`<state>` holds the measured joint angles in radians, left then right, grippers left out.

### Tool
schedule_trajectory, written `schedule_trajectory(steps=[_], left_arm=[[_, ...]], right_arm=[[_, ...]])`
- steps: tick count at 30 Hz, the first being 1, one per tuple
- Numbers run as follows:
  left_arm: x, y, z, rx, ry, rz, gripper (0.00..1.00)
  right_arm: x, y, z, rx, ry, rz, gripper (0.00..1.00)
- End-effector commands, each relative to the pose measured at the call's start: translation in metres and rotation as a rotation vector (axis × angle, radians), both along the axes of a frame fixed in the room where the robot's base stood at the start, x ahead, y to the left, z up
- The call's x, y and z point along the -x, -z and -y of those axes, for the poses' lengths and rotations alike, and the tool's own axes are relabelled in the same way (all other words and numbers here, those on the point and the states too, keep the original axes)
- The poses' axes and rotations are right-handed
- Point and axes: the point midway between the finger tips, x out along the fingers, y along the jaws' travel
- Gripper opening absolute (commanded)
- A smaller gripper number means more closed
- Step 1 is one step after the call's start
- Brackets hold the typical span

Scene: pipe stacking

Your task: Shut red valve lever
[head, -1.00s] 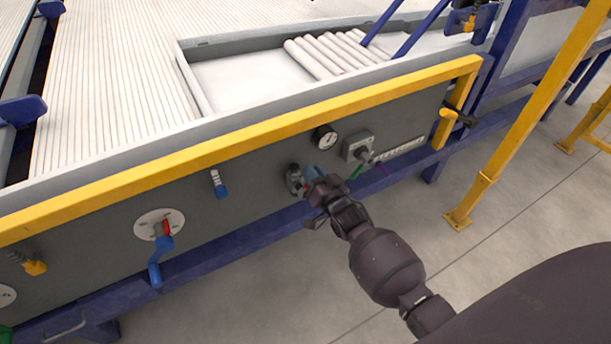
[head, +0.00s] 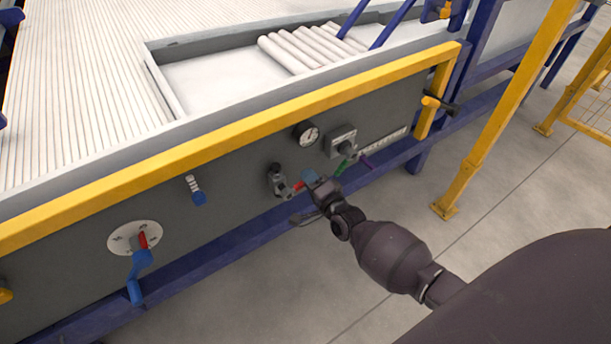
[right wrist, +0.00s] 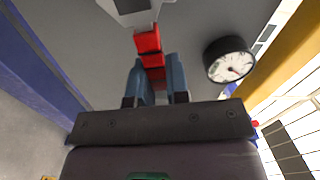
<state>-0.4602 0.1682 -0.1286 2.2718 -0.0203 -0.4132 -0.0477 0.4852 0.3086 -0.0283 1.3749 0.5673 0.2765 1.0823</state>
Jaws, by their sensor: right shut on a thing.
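The red valve lever (head: 298,186) sticks out to the right from a small grey valve (head: 277,181) on the dark front panel. In the right wrist view the red lever (right wrist: 148,42) runs down from the grey valve body (right wrist: 131,8) and passes between the two blue fingers. My right gripper (head: 309,179) is shut on the lever's outer part; in the right wrist view its fingers (right wrist: 157,80) sit on both sides of the lever. The fingers hide part of the lever's end. My left gripper is not in view.
A round gauge (head: 307,134) and a grey switch box (head: 341,141) sit above and right of the lever. A green handle (head: 343,167) is close to the gripper's right. A yellow rail (head: 250,120) runs above the panel. A white dial (head: 135,238) is at left.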

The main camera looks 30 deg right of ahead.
Motion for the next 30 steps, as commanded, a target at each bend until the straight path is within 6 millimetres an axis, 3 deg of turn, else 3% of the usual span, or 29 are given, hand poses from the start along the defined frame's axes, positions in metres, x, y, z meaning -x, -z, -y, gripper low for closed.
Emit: schedule_trajectory(steps=[3,12,29,30], left_arm=[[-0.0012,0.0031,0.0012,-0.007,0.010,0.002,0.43],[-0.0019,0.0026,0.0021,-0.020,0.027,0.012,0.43],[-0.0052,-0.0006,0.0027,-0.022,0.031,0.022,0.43],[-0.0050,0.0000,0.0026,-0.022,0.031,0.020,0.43]], right_arm=[[0.0021,0.0113,0.0013,-0.073,0.000,-0.010,0.00],[0.0011,0.0165,0.0013,-0.193,0.000,-0.010,0.00],[0.0005,0.0169,0.0009,-0.225,0.000,-0.011,0.00],[0.0006,0.0170,0.0008,-0.225,0.000,-0.011,0.21]])
